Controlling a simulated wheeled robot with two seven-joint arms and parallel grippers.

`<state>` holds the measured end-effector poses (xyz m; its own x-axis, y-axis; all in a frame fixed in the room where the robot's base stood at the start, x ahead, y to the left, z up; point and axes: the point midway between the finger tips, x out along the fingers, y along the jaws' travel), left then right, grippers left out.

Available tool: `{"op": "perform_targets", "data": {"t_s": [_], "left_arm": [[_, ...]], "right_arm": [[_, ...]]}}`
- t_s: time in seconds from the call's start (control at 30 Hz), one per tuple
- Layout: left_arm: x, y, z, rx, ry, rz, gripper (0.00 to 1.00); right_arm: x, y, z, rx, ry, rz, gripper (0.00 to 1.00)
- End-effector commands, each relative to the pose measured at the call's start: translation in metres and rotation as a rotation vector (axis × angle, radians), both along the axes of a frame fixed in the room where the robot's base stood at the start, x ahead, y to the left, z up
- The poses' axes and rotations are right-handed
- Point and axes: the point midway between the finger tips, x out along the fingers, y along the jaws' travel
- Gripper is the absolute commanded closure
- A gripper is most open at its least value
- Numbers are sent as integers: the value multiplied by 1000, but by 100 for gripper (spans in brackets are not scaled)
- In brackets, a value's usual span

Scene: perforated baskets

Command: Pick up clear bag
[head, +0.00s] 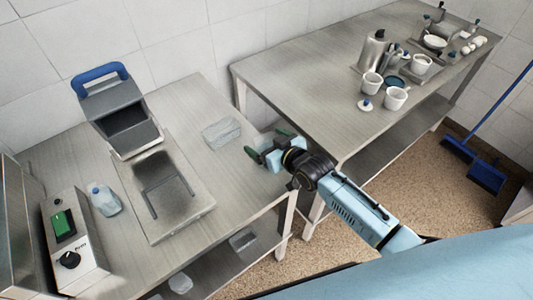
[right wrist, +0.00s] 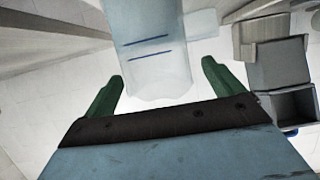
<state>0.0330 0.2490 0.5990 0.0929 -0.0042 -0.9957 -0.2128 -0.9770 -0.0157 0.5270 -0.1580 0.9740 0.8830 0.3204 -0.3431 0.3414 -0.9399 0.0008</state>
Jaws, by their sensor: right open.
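The clear bag (head: 222,132) is a pale, see-through, flattened shape lying on the left metal table, right of the grey machine. In the right wrist view the clear bag (right wrist: 155,45) shows two dark blue lines, and its near end reaches toward the space between my fingertips. My right gripper (head: 268,143) is over the right part of this table, to the right of the bag. Its green fingers (right wrist: 162,72) are open, with nothing gripped. My left gripper is not in view.
A grey machine with a blue handle (head: 112,108) stands behind a metal plate (head: 180,205). A clear container (head: 104,200) and a control box (head: 75,235) are at left. The second table (head: 300,75) holds white cups (head: 395,98) and a metal flask (head: 374,50).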

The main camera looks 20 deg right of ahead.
Motion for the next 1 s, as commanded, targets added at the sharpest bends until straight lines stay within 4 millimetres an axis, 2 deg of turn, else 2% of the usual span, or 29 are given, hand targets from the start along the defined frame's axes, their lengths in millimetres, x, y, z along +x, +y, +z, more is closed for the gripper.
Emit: {"op": "perform_targets", "data": {"t_s": [0.3, 0.8, 1.0], "left_arm": [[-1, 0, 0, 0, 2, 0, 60], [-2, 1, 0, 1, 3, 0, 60], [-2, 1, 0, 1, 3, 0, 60]], "right_arm": [[3, 2, -1, 1, 0, 1, 9], [3, 1, -1, 0, 0, 0, 73], [3, 1, 0, 1, -2, 0, 73]]}}
